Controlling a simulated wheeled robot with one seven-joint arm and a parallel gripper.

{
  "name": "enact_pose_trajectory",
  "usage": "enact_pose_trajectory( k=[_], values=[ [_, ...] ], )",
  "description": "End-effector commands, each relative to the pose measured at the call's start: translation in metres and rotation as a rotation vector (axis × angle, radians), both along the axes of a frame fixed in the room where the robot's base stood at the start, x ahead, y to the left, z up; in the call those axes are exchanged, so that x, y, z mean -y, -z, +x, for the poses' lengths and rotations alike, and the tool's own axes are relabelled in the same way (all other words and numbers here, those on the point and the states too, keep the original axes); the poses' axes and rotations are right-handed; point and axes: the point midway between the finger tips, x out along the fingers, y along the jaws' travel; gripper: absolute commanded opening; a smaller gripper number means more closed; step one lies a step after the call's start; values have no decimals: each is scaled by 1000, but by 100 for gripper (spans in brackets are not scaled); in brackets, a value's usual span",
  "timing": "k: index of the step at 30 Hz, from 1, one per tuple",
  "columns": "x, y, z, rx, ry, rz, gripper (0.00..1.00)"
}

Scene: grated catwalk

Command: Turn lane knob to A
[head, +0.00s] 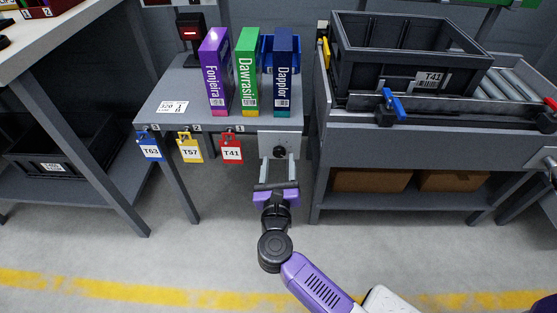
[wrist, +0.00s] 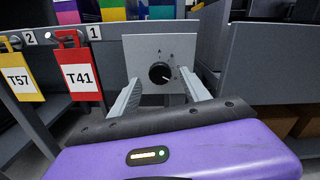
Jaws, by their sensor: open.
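The lane knob (head: 279,151) is a round black dial on a light grey panel (head: 268,139) at the front right of the small grey table. In the wrist view the knob (wrist: 160,73) faces me near the middle of the panel (wrist: 141,48). A small white mark shows on its lower right side. Faint letters stand above it, one looking like an A; the others are too small to read surely. My gripper (wrist: 162,92) is open and empty, its two fingers pointing at the panel on either side below the knob. In the head view my gripper (head: 278,166) is just in front of the panel.
Red T41 (head: 231,149), yellow T57 (head: 189,148) and blue T63 (head: 149,147) tags hang left of the panel. Purple, green and blue boxes (head: 246,70) stand on the table (head: 180,90). A grey crate (head: 405,58) sits on the conveyor at right.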

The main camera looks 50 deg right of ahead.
Motion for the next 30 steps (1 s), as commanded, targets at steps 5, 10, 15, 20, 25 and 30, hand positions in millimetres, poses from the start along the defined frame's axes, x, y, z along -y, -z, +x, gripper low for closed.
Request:
enact_pose_trajectory(
  k=[5,10,15,20,25,30],
  values=[
    [13,0,11,1,0,-1,55],
    [17,0,13,-1,0,-1,55],
    [17,0,13,-1,-1,0,55],
    [16,0,13,-1,-1,0,23],
    [16,0,13,-1,-1,-2,0],
    [16,-1,13,-10,-1,-7,0]
  ],
)
